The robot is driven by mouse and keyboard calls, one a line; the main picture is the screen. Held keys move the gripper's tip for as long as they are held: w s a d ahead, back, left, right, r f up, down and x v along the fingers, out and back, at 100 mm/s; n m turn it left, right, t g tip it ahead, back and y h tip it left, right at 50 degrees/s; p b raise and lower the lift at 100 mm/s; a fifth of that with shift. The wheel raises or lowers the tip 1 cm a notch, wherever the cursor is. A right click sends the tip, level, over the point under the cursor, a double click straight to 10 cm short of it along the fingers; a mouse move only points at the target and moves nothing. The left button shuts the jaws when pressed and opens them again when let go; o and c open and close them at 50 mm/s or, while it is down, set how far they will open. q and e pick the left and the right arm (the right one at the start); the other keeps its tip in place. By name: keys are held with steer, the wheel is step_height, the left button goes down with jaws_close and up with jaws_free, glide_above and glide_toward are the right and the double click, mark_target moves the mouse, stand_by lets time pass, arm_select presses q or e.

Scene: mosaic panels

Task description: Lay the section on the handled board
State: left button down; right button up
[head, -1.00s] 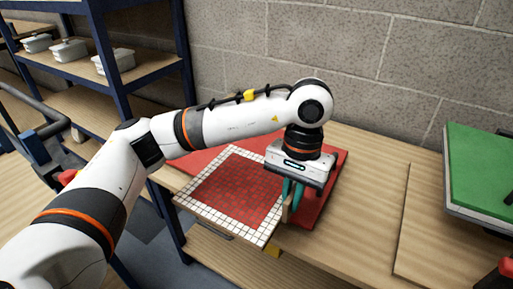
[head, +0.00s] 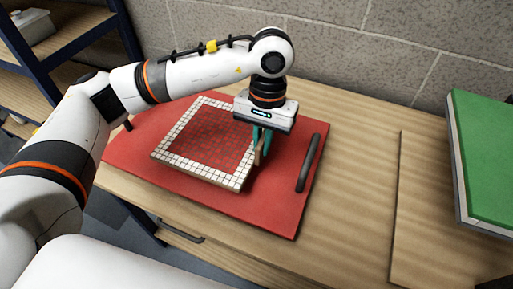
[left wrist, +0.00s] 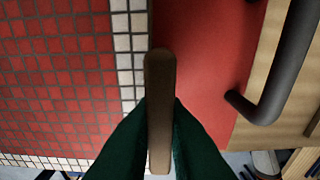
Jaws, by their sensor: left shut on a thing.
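The section (head: 205,140) is a flat square panel of red tiles with a white tile border. My left gripper (head: 262,145) is shut on an upright wooden tab (left wrist: 160,105) at the section's right edge. The handled board (head: 275,210) is red, with a dark bar handle (head: 308,163) at its right. The section is over the board's left and middle part, with red showing around it. I cannot tell whether it touches the board. In the left wrist view the tiles (left wrist: 60,80) fill the left, and the board (left wrist: 205,70) shows right of the tab.
A green-topped panel (head: 488,150) lies at the right of the wooden table (head: 350,220). A block wall (head: 350,50) stands behind. A dark shelf rack (head: 60,55) with a white container (head: 28,28) is at the left.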

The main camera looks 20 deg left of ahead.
arm_select(q)
steer(key=shift+w+f, duration=0.1)
steer(key=shift+f, duration=2.05)
arm_select(e)
steer(key=shift+w+r, duration=0.3)
steer(key=shift+r, duration=0.05)
steer(key=shift+f, duration=0.1)
arm_select(q)
steer(key=shift+f, duration=0.1)
steer(key=c, duration=1.5)
jaws_free()
arm_select(e)
steer(key=shift+w+r, duration=0.1)
steer(key=shift+r, duration=0.3)
